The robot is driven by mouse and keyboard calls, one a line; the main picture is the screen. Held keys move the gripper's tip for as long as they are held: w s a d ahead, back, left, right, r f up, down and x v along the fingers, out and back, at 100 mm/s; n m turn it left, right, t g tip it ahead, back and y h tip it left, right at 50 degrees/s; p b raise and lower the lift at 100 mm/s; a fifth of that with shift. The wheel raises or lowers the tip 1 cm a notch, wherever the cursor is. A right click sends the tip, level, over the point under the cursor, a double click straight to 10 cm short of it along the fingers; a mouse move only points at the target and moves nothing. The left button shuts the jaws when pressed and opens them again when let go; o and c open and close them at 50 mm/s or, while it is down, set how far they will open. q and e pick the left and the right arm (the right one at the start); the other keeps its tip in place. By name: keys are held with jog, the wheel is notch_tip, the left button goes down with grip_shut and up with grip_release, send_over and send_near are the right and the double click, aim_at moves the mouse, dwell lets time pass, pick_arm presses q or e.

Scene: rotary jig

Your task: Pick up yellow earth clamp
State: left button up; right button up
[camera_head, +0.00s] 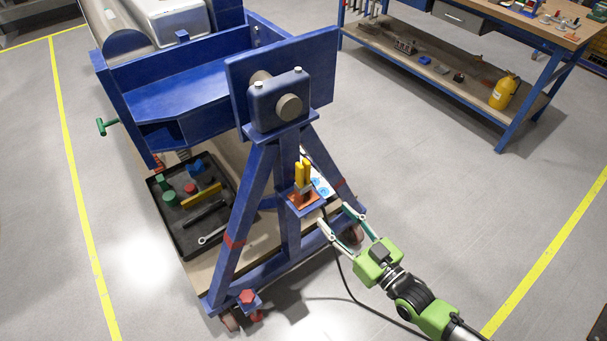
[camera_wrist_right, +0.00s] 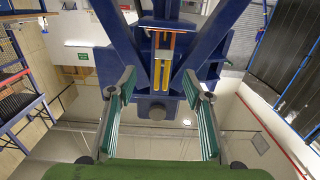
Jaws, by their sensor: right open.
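The yellow earth clamp (camera_head: 303,174) stands upright on an orange-brown plate (camera_head: 303,200) on a small shelf of the blue rotary jig (camera_head: 243,222). My right gripper (camera_head: 334,214) is open and empty, just below and right of the clamp in the head view, with its fingers pointing toward the jig. In the right wrist view, the clamp's yellow handles (camera_wrist_right: 161,73) show between and beyond the open fingers (camera_wrist_right: 158,82), and there is a gap to them. A dark cable runs down past the gripper. My left gripper is not in view.
The jig's slanted blue legs flank the clamp's shelf. A black tray (camera_head: 205,222) with tools lies on the jig's base to the left. A workbench (camera_head: 470,75) with a yellow bottle (camera_head: 504,91) stands back right. The floor at right is clear.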

aim_at(306, 185)
jog(key=b+x, duration=0.1)
jog(key=x, duration=0.1)
jog(key=b+x, duration=0.1)
jog(key=x, duration=0.2)
jog(key=r+b+x, duration=0.1)
jog(key=x, duration=0.2)
jog(key=shift+s+a, duration=0.1)
jog(key=x, duration=0.2)
jog(key=b+x, duration=0.1)
jog(key=x, duration=0.3)
jog(key=shift+s+a+r+b, duration=0.15)
jog(key=shift+r+b, duration=0.15)
jog(key=shift+b, duration=0.1)
jog(key=shift+r, duration=0.1)
jog(key=shift+c, duration=0.7)
grip_shut()
jog(key=shift+r, duration=0.1)
